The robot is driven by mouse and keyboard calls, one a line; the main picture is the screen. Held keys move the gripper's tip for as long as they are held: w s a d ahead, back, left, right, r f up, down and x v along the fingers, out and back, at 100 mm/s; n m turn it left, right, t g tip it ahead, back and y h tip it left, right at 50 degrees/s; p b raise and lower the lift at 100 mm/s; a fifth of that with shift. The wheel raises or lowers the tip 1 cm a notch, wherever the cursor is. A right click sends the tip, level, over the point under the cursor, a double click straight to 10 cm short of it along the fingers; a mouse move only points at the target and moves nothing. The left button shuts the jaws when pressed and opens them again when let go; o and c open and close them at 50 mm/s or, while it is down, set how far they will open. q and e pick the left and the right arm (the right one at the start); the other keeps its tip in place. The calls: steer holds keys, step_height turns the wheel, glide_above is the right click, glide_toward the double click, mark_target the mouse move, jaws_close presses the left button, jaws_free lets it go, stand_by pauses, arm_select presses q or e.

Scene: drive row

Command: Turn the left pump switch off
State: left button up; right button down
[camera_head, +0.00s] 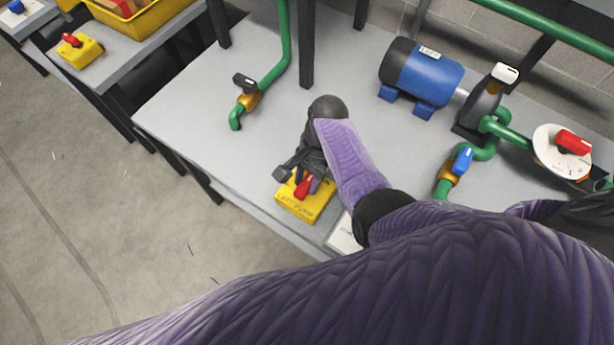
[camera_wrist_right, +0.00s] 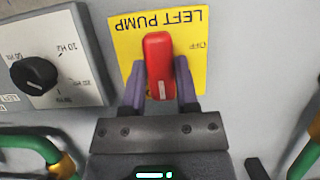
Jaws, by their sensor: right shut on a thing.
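The left pump switch is a yellow box (camera_head: 294,208) with a red handle (camera_head: 302,189), near the front edge of the grey table. In the right wrist view its yellow plate (camera_wrist_right: 128,45) reads LEFT PUMP upside down, with OFF to the right of the handle. There the red handle (camera_wrist_right: 158,58) stands nearly upright, with a white mark at its lower end. My right gripper (camera_head: 309,186) is over the box and shut on the red handle. In the wrist view its two purple fingers (camera_wrist_right: 160,82) are on either side of the handle. My left gripper is not in view.
A blue motor (camera_head: 432,78) with green pipes stands behind, to the right. A black-handled valve (camera_head: 245,82) and a blue-handled valve (camera_head: 462,160) are on the table. A black knob (camera_wrist_right: 35,74) on a pale panel is beside the switch. Another yellow switch (camera_head: 82,54) is on the farther table.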

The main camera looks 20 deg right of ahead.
steer(key=shift+n, duration=0.3)
steer(key=n+h, duration=0.1)
steer(key=n, duration=0.1)
steer(key=shift+w+n+g+p, duration=0.1)
steer(key=shift+n+g+p, duration=0.3)
steer(key=n+h, duration=0.1)
steer(key=n, duration=0.1)
steer(key=n+h, duration=0.1)
steer(key=n, duration=0.2)
steer(key=shift+a+n+g, duration=0.1)
steer(key=shift+n+g, duration=0.2)
steer(key=shift+g, duration=0.1)
steer(key=n+h, duration=0.1)
steer(key=n, duration=0.3)
steer(key=shift+h, duration=0.4)
steer(key=shift+a+n+t+h+p, duration=0.1)
steer(key=shift+n+t+h+p, duration=0.25)
steer(key=shift+n, duration=0.85)
steer(key=shift+a+n+t+h+p, duration=0.15)
steer(key=shift+n+h, duration=0.3)
steer(key=shift+n, duration=0.75)
steer(key=shift+d, duration=0.1)
steer(key=shift+c, duration=1.8)
jaws_free()
